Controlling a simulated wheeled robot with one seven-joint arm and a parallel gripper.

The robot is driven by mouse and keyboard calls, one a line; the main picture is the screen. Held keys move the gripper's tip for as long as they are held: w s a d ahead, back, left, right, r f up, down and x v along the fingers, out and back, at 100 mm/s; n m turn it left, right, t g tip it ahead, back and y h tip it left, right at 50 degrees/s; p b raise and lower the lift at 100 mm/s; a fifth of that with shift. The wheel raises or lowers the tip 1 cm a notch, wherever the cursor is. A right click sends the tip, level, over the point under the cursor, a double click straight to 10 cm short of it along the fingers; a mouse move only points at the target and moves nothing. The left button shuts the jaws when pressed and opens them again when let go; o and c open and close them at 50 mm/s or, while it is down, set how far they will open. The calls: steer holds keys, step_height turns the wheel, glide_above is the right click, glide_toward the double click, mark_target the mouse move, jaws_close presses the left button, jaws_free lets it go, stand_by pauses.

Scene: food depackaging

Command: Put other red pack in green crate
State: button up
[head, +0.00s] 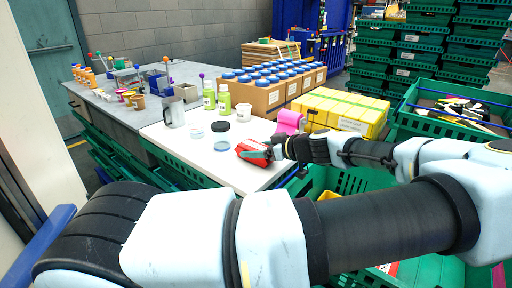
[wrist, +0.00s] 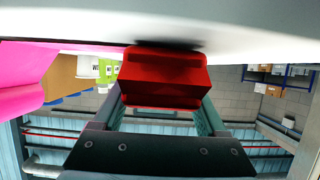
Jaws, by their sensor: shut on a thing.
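A red pack (head: 252,153) is at the right edge of the white table top (head: 190,155). My gripper (head: 270,150) is shut on it, and the wrist view shows the red pack (wrist: 163,78) between the two fingers. The pack is at or very close to the white surface, with a dark shadow beside it; I cannot tell if they touch. A green crate (head: 322,178) stands below the table's right side, partly hidden by my arm. A red and white item (head: 391,268) shows low in that area, mostly hidden.
A pink object (head: 290,121) stands just behind my gripper, and it shows at left in the wrist view (wrist: 25,75). Yellow boxes (head: 335,110) and cartons of blue-lidded jars (head: 262,97) stand behind. Another green crate (head: 413,122) holds mixed items. A grey mug (head: 173,112) and bottles stand on the table.

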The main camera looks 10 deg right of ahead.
steer(key=shift+f+b, duration=0.25)
steer(key=shift+b, duration=0.05)
steer(key=o, duration=1.5)
steer(key=shift+r, duration=0.1)
steer(key=shift+r+p, duration=0.1)
steer(key=shift+p, duration=0.35)
